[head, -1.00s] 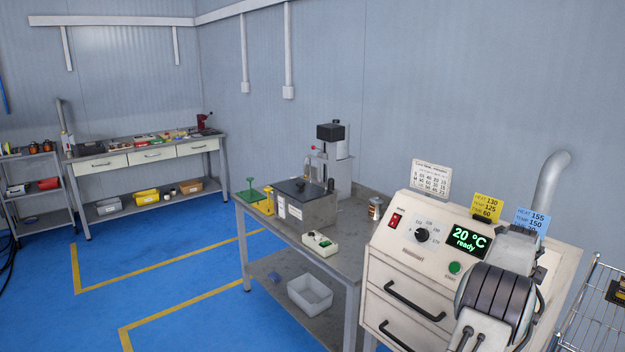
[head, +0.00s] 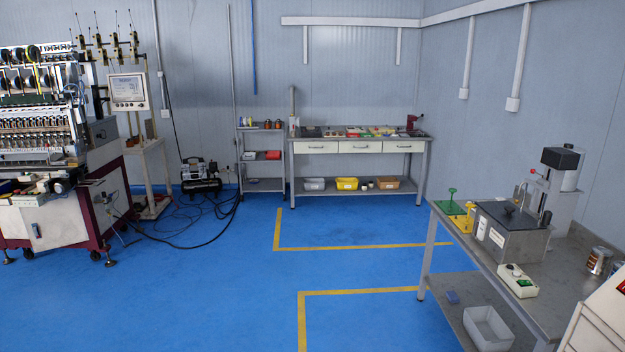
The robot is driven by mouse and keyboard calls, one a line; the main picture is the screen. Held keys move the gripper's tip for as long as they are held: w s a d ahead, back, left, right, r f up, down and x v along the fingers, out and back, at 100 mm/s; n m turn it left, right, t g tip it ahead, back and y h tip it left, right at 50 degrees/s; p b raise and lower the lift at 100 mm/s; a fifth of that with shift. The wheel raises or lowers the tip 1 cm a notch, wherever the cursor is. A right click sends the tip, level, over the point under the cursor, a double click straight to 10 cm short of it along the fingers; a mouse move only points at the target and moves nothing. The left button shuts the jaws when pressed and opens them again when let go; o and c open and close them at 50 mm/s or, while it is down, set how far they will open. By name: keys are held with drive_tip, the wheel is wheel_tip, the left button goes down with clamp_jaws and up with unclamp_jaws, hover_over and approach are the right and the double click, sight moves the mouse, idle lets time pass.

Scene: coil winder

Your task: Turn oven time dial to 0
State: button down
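The oven (head: 596,318) shows only as a cream-coloured corner at the lower right edge of the head view, with a bit of its red switch (head: 622,287) at the frame's edge. The oven's time dial is outside the view. My gripper is not in view.
A grey workbench (head: 555,285) with a metal box (head: 510,232) and a press-like device (head: 545,190) stands at right. A coil winding machine (head: 65,150) stands at left. A drawer bench (head: 357,160) and a shelf cart (head: 262,158) are at the back. The blue floor (head: 220,300) between is clear.

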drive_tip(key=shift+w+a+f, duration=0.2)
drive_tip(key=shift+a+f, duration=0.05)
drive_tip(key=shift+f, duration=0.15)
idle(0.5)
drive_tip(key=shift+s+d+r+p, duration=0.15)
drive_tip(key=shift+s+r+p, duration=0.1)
drive_tip(key=shift+p, duration=0.05)
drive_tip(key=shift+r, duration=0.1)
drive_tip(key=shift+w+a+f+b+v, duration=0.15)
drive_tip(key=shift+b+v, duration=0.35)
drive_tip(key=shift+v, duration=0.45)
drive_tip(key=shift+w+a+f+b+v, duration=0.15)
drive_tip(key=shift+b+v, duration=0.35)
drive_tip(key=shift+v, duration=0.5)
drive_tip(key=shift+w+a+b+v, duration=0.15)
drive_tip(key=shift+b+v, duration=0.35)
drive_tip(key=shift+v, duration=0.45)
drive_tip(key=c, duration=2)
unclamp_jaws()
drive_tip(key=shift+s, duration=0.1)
drive_tip(key=b, duration=0.3)
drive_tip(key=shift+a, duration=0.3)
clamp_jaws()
